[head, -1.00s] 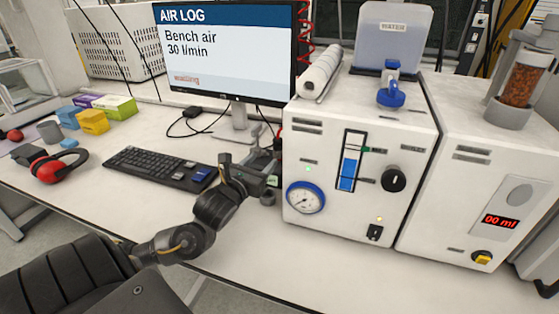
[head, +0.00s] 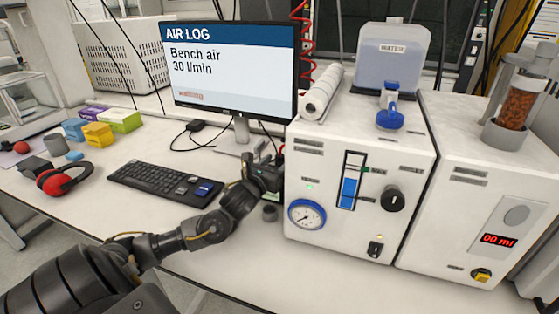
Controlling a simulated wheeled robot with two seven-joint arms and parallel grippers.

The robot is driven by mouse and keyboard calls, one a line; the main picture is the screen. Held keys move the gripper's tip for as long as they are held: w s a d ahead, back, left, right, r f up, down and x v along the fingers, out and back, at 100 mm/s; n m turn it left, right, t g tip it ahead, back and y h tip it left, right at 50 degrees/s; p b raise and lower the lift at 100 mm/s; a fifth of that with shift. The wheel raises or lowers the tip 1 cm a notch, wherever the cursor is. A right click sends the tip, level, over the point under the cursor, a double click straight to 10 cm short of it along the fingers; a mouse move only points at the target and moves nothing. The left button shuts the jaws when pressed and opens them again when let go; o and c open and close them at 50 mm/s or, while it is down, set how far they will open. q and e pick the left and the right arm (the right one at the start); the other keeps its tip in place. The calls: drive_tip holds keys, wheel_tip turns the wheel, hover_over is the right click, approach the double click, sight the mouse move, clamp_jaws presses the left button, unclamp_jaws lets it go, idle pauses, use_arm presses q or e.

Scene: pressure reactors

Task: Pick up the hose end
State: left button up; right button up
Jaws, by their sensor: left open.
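A red coiled hose (head: 301,45) hangs at the back, just right of the monitor. Its lower part runs down behind the white machine's corner, and I cannot make out its end. My left gripper (head: 277,160) is open, reaching away from me between the monitor stand and the left side of the white machine. Its fingers are partly hidden by its own body and the machine's edge. I cannot tell whether it touches anything. My right gripper is not in view.
The white machine (head: 335,165) with a gauge and knob stands right of my gripper, with a paper roll (head: 322,91) on top. The monitor (head: 230,70) and keyboard (head: 165,183) are left. The front bench is clear.

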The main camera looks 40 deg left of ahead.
use_arm(q)
drive_tip(key=shift+x, duration=1.1)
drive_tip(key=shift+w, duration=0.15)
drive_tip(key=c, duration=1.1)
clamp_jaws()
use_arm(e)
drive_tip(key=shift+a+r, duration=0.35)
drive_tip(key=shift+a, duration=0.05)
use_arm(q)
drive_tip(key=shift+r, duration=0.15)
